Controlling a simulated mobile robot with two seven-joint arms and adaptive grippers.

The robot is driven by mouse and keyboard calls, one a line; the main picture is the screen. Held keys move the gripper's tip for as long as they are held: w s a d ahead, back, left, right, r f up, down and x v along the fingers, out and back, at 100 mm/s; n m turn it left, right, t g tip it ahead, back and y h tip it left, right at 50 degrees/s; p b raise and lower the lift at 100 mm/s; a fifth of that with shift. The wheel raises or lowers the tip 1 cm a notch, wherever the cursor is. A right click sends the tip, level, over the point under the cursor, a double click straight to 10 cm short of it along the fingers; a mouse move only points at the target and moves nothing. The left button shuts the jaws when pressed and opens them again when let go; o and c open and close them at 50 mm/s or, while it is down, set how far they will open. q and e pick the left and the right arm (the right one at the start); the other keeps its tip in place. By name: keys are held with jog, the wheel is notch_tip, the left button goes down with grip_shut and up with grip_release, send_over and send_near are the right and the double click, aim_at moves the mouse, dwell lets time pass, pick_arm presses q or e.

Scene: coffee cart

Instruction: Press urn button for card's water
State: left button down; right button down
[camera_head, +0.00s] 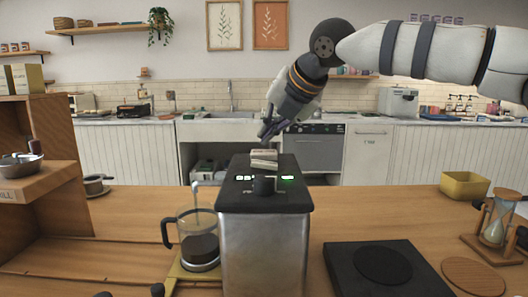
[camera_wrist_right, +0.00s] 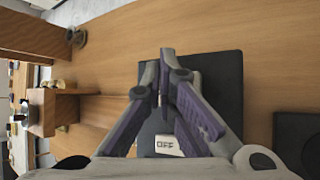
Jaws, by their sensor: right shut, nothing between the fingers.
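The urn (camera_head: 262,250) is a steel box with a black top standing on the counter. My right gripper (camera_head: 268,138) is shut and empty above the back of the urn. In the wrist view its fingertips (camera_wrist_right: 165,72) meet over the urn's black top (camera_wrist_right: 224,95), and a pale label reading OFF (camera_wrist_right: 168,146) shows between the fingers.
A glass press (camera_head: 198,240) with a spoon-like rod stands close left of the urn. A black plate (camera_head: 340,268), a wooden disc (camera_head: 474,276), an hourglass (camera_head: 497,222) and a yellow bin (camera_head: 464,186) are to the right. A wooden shelf unit (camera_head: 50,150) stands at left.

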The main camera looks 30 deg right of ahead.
aim_at(268, 151)
jog(key=shift+r, duration=2.55)
